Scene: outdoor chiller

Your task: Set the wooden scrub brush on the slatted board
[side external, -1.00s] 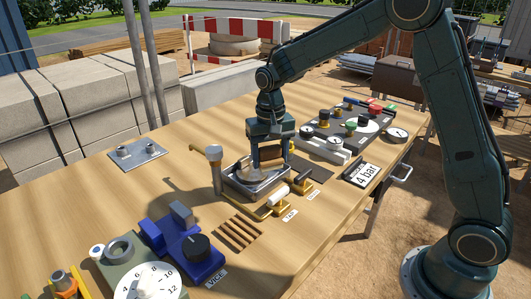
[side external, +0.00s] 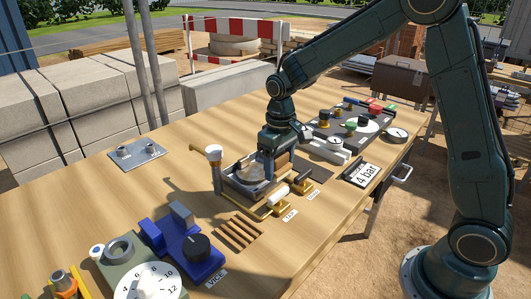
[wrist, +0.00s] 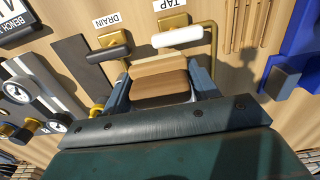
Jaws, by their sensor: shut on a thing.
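My gripper (side external: 268,166) is shut on the wooden scrub brush (side external: 284,160), over or in the metal basin (side external: 238,189). In the wrist view the brush (wrist: 158,80) is a tan and brown wooden block between my two fingers. Its underside is hidden, so I cannot tell whether it touches the basin. The slatted board (side external: 240,233), a small rack of brown wooden slats, lies flat and bare on the bench in front of the basin. Its slats (wrist: 247,22) also show at the top right of the wrist view.
A tap column (side external: 215,170) stands at the basin's left. The white TAP lever (side external: 278,197) and dark DRAIN lever (side external: 303,178) lie between basin and bench front. A blue vice (side external: 185,247) stands left of the slatted board. A gauge panel (side external: 328,147) is at the right.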

